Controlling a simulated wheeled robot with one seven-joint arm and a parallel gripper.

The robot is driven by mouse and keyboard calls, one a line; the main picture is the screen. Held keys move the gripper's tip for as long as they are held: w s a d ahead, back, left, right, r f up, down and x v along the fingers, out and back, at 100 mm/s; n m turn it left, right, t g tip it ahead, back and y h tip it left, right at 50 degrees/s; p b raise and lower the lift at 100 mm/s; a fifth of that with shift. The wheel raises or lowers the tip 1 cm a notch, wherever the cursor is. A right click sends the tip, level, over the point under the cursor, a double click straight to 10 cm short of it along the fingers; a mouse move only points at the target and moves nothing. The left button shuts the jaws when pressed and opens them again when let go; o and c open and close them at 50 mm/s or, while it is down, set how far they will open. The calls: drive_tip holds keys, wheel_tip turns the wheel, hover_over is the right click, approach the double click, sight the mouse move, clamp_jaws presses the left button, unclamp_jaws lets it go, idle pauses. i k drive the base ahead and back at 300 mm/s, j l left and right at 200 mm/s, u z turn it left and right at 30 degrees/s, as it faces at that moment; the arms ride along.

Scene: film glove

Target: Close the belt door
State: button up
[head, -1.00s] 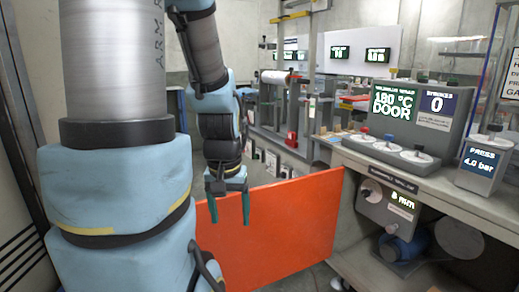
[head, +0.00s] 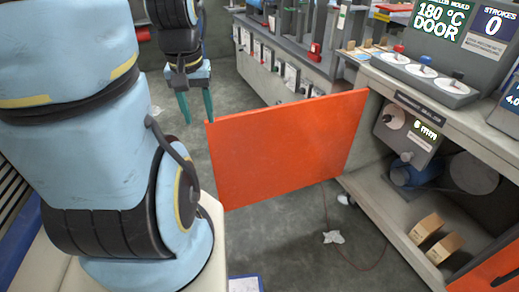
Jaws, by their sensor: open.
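The belt door (head: 280,150) is an orange panel in the middle of the head view. It stands swung out from the bench, its right edge at the open compartment (head: 405,215). Inside the compartment are a blue motor-like part (head: 415,172) and a round grey disc (head: 473,173). My gripper (head: 196,107) points down at the upper left end of the door. Its two green fingers are apart with nothing visible between them. The right finger appears close to the door's top left corner; I cannot tell whether it touches.
The bench top carries a control box (head: 425,60) with dials and a display reading "180 °C DOOR". Two tan blocks (head: 435,238) sit low in the compartment. A white rag (head: 333,237) and a thin cable lie on the floor. Open floor lies behind the door.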

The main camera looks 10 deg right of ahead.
sight(258, 155)
drive_tip(key=i+j+u, duration=0.15)
drive_tip(key=u, duration=0.3)
drive_tip(key=i+j+u, duration=0.15)
drive_tip(key=u, duration=0.25)
drive_tip(key=i+u, duration=0.15)
drive_tip(key=u, duration=0.3)
drive_tip(key=i+l+z, duration=0.1)
drive_tip(key=i+z, duration=0.3)
drive_tip(key=i, duration=0.25)
drive_tip(key=i+z, duration=0.35)
drive_tip(key=i, duration=0.35)
drive_tip(key=i+j+z, duration=0.4)
drive_tip(key=i, duration=0.25)
drive_tip(key=i+l+z, duration=0.1)
drive_tip(key=i+z, duration=0.15)
drive_tip(key=i, duration=0.8)
drive_tip(key=i+j+z, duration=0.1)
drive_tip(key=i+z, duration=0.2)
drive_tip(key=i, duration=0.7)
drive_tip(key=i+z, duration=0.1)
drive_tip(key=z, duration=0.35)
drive_tip(key=i+z, duration=0.1)
drive_tip(key=z, duration=0.3)
drive_tip(key=i+j+z, duration=0.1)
drive_tip(key=z, duration=0.35)
drive_tip(key=j+z, duration=0.15)
drive_tip(key=z, duration=2.35)
drive_tip(key=i+j+z, duration=0.15)
drive_tip(key=i+j+u, duration=0.35)
drive_tip(key=j, duration=0.2)
